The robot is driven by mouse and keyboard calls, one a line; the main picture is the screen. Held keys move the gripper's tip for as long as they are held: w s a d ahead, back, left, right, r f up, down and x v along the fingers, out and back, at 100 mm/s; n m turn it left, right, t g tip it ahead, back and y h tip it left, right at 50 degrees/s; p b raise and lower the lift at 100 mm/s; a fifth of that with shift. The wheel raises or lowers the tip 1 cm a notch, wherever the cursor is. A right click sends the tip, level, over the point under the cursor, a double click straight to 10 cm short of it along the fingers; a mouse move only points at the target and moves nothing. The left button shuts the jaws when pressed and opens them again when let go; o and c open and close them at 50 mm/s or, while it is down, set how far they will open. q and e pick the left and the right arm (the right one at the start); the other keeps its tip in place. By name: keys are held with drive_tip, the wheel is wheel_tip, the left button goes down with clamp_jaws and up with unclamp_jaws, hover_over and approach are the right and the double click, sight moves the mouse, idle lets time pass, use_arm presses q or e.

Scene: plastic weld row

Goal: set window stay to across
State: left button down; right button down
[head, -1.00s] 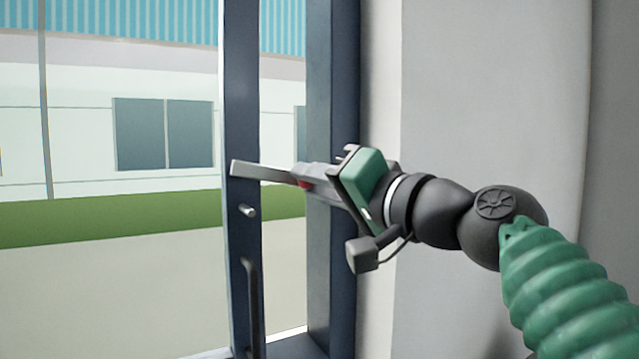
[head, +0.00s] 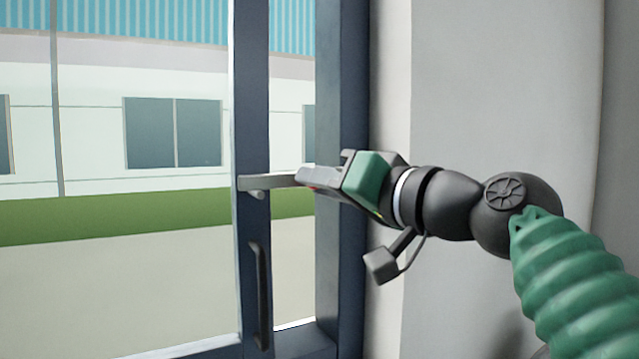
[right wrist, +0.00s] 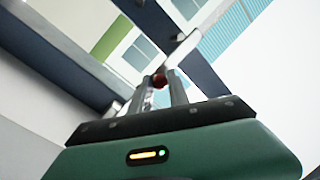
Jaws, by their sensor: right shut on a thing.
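The window stay (head: 270,181) is a flat grey metal bar. In the head view it lies nearly level across the dark blue sash post (head: 254,120), its free end at the peg (head: 257,195) on that post. The bar's end appears to be just over the peg; I cannot tell if they touch. My right gripper (head: 308,179) is shut on the stay near its right part. My left gripper is not in view.
A black vertical handle (head: 260,295) is on the sash post below the peg. The dark blue fixed frame (head: 341,250) and pale wall (head: 470,80) stand at the right, close behind my right arm. The window is partly open, with a building outside.

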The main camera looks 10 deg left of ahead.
drive_tip(key=c, duration=1.6)
unclamp_jaws()
drive_tip(key=shift+w+a+f, duration=0.1)
drive_tip(key=shift+f, duration=0.35)
drive_tip(key=shift+c, duration=0.2)
drive_tip(key=shift+o, duration=0.5)
drive_tip(key=shift+r, duration=0.2)
drive_tip(key=b+v, duration=0.6)
drive_tip(key=v, duration=1.1)
drive_tip(key=shift+b, duration=0.4)
drive_tip(key=shift+r, duration=0.1)
